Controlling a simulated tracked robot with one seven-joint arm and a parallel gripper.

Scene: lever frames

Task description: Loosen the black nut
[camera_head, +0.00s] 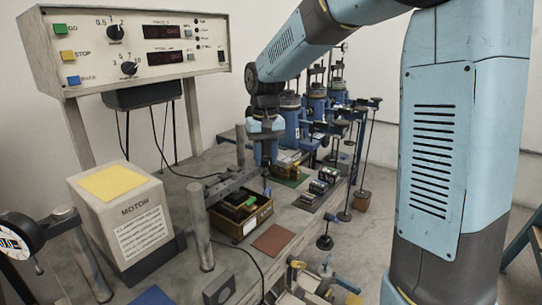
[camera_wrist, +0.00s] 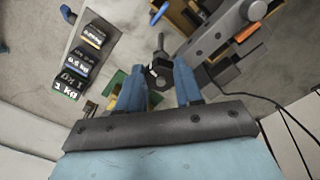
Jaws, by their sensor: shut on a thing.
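The black nut (camera_wrist: 160,74) is in the wrist view, between the two blue fingers of my gripper (camera_wrist: 162,82), at the end of a dark rod. The fingers are shut on it. In the head view my gripper (camera_head: 267,160) points down over the bench, behind the grey slotted bar (camera_head: 226,184). The nut itself cannot be made out there. The slotted bar also shows in the wrist view (camera_wrist: 212,38), to the upper right of the nut.
A wooden box (camera_head: 222,226) with green and black items stands in front of my gripper. Labelled weights (camera_head: 319,187) sit to its right; they also show in the wrist view (camera_wrist: 76,80). A motor housing (camera_head: 128,222) and grey post (camera_head: 200,225) stand left. A control panel (camera_head: 140,45) rises behind.

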